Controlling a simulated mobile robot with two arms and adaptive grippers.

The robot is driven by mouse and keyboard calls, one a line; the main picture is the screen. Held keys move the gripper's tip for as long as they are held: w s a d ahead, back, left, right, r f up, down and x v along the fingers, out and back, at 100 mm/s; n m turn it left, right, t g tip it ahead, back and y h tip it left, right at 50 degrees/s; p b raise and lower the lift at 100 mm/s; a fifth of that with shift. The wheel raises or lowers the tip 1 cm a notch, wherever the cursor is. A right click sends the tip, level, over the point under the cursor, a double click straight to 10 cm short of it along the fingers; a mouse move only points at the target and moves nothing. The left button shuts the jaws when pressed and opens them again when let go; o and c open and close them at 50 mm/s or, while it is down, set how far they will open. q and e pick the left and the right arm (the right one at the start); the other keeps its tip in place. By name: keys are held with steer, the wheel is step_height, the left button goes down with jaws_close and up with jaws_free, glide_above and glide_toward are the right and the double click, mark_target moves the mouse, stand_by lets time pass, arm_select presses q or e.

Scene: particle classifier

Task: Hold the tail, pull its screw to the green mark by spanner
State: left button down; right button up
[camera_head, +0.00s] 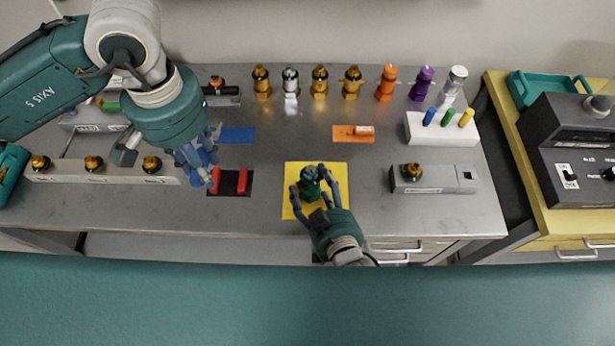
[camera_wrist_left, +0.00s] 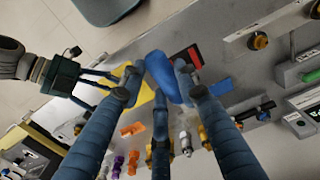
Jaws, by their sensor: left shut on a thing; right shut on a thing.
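A small dark green part with a dark top, apparently the tail (camera_head: 309,181), stands upright over the yellow mat at the front middle of the bench. My right gripper (camera_head: 317,191) is shut around it. My left gripper (camera_head: 205,168) is further left, above the black mat with red blocks. In the left wrist view my left gripper's fingers are shut on a blue piece (camera_wrist_left: 161,76), apparently the spanner. It is apart from the tail. The screw and the green mark cannot be made out; fingers hide much of both held things.
The yellow mat (camera_head: 294,166), blue mat (camera_head: 238,135) and orange mat (camera_head: 345,132) lie on the bench. Several bottle-like parts stand along the back. A white rack (camera_head: 440,133) and grey fixture (camera_head: 432,180) are right; a long grey fixture (camera_head: 110,176) is left.

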arm_select(q)
steer(key=shift+w+d+f+m, duration=0.1)
steer(key=shift+d+f+m, duration=0.15)
steer(key=shift+m, duration=0.25)
steer(key=w+d+f+m, duration=0.2)
steer(key=d+f+m, duration=0.2)
steer(key=m, duration=0.9)
steer(key=shift+d+f, duration=0.15)
steer(key=shift+f, duration=1.25)
steer(key=shift+s, duration=0.1)
steer(key=shift+f, duration=0.1)
steer(key=shift+w+d+f, duration=0.1)
steer(key=shift+d+f, duration=0.2)
steer(key=shift+f, duration=0.5)
steer(key=shift+w+d+f, duration=0.15)
steer(key=shift+d+f, duration=0.1)
steer(key=shift+f, duration=0.55)
steer(key=shift+w+d+f, duration=0.1)
steer(key=shift+d+f, duration=0.2)
steer(key=shift+f, duration=0.5)
